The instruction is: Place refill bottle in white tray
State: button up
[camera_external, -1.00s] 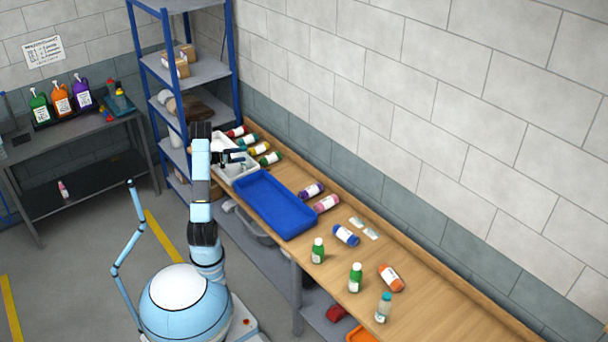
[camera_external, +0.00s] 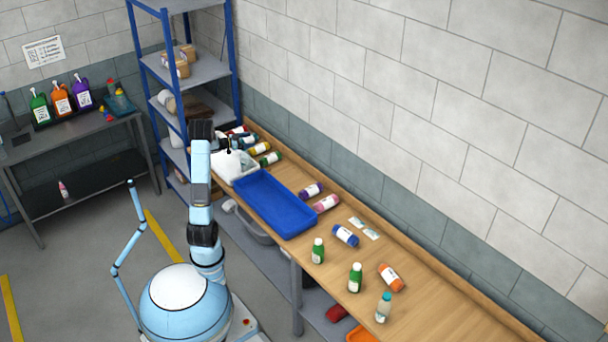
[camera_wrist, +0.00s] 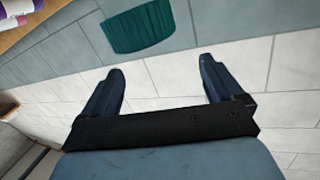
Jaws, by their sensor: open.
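The white tray (camera_external: 244,176) stands at the far end of the wooden bench, beyond the blue tray. Which bottle is the refill bottle is not clear. In the wrist view a ribbed teal object (camera_wrist: 140,28), perhaps a bottle cap, shows past the fingertips against the wall. In the external view my gripper is near the white tray, partly hidden by my arm.
The blue tray (camera_external: 272,202) lies in front of the white tray. Purple, pink, blue (camera_external: 345,236), orange and green bottles are spread along the bench. The wall runs behind the bench, and a blue-framed shelf (camera_external: 186,72) stands at its far end.

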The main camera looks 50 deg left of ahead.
jog(key=w+d+r+n+y, duration=0.2)
jog(key=w+d+r+y, duration=0.1)
jog(key=d+r+y, duration=0.5)
jog(key=s+d+r+n+g+y, duration=0.1)
jog(key=s+d+r+n+g, duration=0.25)
jog(key=d+r, duration=0.3)
jog(key=s+d+f+g+h, duration=0.2)
jog(key=s+d+f+g, duration=0.1)
jog(key=s+d, duration=0.9)
jog(key=s+d+f+g+h, duration=0.2)
jog(key=s+d+f+g, duration=0.2)
jog(key=s+d, duration=0.9)
jog(key=s+f, duration=0.1)
jog(key=s, duration=0.4)
jog(key=shift+s+d+f+m, duration=0.15)
jog(key=shift+d+f+m, duration=0.05)
jog(key=shift+d+m, duration=0.15)
